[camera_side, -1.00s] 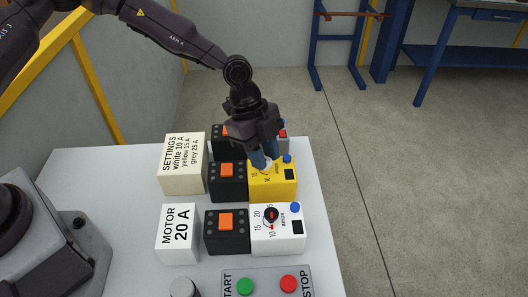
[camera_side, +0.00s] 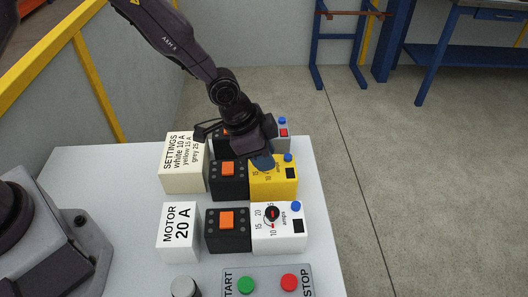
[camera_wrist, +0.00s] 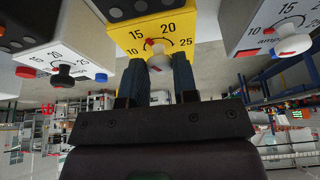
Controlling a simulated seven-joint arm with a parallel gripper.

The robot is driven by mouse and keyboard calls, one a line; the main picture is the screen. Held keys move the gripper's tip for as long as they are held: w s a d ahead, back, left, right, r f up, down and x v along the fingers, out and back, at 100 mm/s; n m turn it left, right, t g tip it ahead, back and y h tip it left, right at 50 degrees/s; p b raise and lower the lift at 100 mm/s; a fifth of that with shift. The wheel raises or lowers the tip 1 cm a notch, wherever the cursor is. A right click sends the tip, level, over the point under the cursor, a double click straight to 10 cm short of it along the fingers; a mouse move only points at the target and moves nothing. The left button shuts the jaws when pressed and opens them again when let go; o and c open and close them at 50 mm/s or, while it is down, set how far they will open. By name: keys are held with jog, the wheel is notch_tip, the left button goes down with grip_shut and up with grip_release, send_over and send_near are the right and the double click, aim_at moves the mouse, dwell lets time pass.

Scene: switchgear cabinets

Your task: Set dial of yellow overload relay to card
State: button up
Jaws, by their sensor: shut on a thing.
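The yellow overload relay (camera_side: 284,186) stands in the middle row, with its amps dial partly hidden by my gripper in the side view. In the wrist view the yellow relay (camera_wrist: 125,40) shows a scale from 10 to 25. Its dial (camera_wrist: 158,60) sits between my fingertips, and the red pointer is close to the 15 mark. My gripper (camera_wrist: 163,72) is shut on this dial; it also shows tilted over the relay in the side view (camera_side: 263,160). The settings card (camera_side: 182,163) at the left reads white 10 A, yellow 15 A; its grey line is partly cut off.
The white relay (camera_side: 283,240) stands in front, beside a black contactor (camera_side: 226,238) and the MOTOR 20 A block (camera_side: 179,235). The grey relay (camera_wrist: 275,25) stands on the other side. A START/STOP box (camera_side: 265,284) is at the front. Bare tabletop (camera_side: 100,180) lies left.

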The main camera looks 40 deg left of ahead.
jog(key=shift+d+n+y, duration=0.1)
jog(key=shift+n+y, duration=0.2)
jog(key=shift+n, duration=0.5)
jog(key=o, duration=0.9)
jog(key=shift+r, duration=0.1)
jog(key=v, duration=1.2)
jog(key=shift+s+r, duration=0.3)
jog(key=shift+s, duration=0.05)
